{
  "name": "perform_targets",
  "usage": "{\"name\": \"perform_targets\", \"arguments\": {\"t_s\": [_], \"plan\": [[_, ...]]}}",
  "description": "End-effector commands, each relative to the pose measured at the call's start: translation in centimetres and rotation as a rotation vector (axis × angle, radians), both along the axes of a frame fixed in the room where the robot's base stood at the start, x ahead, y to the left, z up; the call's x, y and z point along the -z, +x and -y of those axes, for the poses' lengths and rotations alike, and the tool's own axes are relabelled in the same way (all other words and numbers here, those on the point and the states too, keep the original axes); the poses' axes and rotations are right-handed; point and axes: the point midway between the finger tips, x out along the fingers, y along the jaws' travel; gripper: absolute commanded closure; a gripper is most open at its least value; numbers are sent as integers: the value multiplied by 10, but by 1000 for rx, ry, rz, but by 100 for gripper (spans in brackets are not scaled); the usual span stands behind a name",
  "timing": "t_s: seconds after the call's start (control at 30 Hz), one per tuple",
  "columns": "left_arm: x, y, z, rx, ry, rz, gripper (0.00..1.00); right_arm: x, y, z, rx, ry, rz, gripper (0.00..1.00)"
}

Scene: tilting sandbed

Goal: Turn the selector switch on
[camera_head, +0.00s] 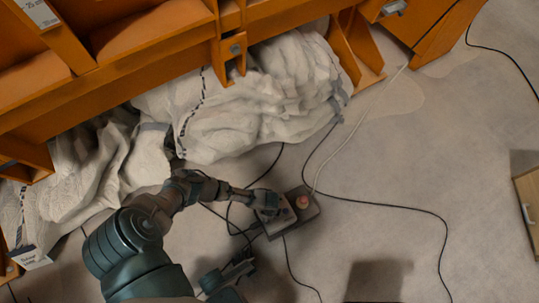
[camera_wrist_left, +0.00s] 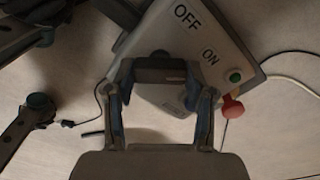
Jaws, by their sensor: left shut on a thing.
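A grey control box (camera_head: 312,211) lies on the floor, with cables running from it. It also shows in the left wrist view (camera_wrist_left: 218,52), with OFF and ON printed on its face, a green light (camera_wrist_left: 235,75) and a red button (camera_wrist_left: 232,107). The red button also shows in the head view (camera_head: 303,202). My left gripper (camera_head: 268,204) is at the left part of the box. In the left wrist view its fingers (camera_wrist_left: 160,76) are shut on the dark selector switch (camera_wrist_left: 160,62). The switch's pointing direction is mostly hidden by the fingers.
An orange sandbed frame (camera_head: 130,75) with crumpled white sheeting (camera_head: 235,110) stands behind the box. Black cables (camera_head: 410,208) and a pale cable (camera_head: 345,140) cross the floor. A wooden cabinet (camera_head: 527,205) is at the right edge. The floor right of the box is mostly clear.

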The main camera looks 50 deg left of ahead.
Motion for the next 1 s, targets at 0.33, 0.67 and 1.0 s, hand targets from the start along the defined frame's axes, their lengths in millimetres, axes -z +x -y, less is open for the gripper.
{"name": "perform_targets", "arguments": {"t_s": [0.33,0.67,1.0], "plan": [[0,-1,-2,141,3,-2,81,1,-1,0,-2,0,-6,100],[0,-1,-2,170,4,-2,81,0,0,-1,-2,1,-1,100],[0,-1,-2,170,4,-1,21,-3,0,0,-2,0,7,100]]}}
